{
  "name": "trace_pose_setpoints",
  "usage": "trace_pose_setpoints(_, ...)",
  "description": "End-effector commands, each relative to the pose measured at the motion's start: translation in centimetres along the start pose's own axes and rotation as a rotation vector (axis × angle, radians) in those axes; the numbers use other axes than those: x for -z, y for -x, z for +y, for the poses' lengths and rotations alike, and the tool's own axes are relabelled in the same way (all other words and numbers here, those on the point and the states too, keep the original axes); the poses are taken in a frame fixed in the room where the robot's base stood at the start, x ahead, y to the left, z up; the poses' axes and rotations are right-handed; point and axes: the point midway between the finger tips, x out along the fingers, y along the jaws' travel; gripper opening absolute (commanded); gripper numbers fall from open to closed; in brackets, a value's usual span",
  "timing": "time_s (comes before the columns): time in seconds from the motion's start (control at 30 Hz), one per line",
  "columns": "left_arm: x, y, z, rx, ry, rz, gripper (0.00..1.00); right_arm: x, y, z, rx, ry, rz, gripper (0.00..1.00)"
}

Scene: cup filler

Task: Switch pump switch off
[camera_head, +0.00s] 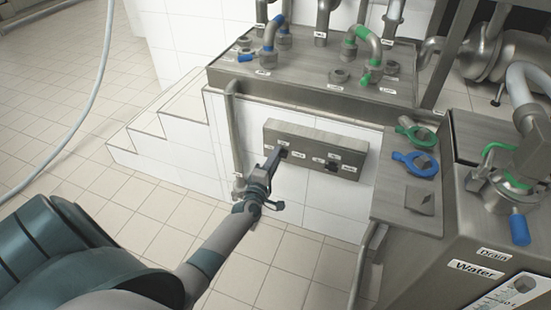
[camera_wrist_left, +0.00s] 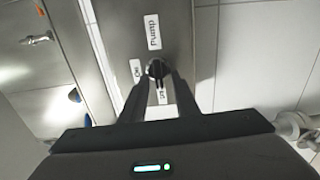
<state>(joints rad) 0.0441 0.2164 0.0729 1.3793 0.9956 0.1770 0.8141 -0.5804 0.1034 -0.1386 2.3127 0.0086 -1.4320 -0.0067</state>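The switch box (camera_head: 312,135), a grey metal panel on the white tiled wall, carries small labels and dark switches. My left gripper (camera_head: 280,156) is at the left part of this box. In the left wrist view, the black pump switch (camera_wrist_left: 157,68) sits below a "Pump" label (camera_wrist_left: 153,31), with smaller labels at its left and below. My left gripper's fingertips (camera_wrist_left: 159,78) are one on each side of the switch, close together. I cannot tell whether they press on it. The switch is mostly hidden by the gripper in the head view. My right gripper is not in view.
A second dark switch (camera_head: 332,166) is on the right part of the box. A vertical pipe (camera_head: 235,140) stands left of the box. Pipes with blue and green handles rise above it. A steel tank (camera_head: 480,235) stands at the right. White steps (camera_head: 160,135) and open tiled floor lie left.

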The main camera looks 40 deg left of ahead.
Motion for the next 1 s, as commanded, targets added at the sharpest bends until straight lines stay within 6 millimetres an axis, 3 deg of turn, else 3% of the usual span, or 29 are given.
trace_pose_setpoints(0.27, 0.0, 0.1, 0.0, -0.001, -0.001, 0.000, 0.28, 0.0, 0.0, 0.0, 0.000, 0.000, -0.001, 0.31)
trace_pose_setpoints(0.47, -0.1, 1.5, 0.0, 0.000, -0.001, -0.001, 0.28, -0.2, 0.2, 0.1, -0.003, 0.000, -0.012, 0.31)
trace_pose_setpoints(0.67, 0.0, 4.4, 0.0, 0.001, -0.002, 0.000, 0.28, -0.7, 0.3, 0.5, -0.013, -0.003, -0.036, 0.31)
trace_pose_setpoints(1.0, 0.0, 11.1, -0.1, 0.002, -0.002, -0.001, 0.28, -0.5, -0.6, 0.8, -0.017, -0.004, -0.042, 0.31)
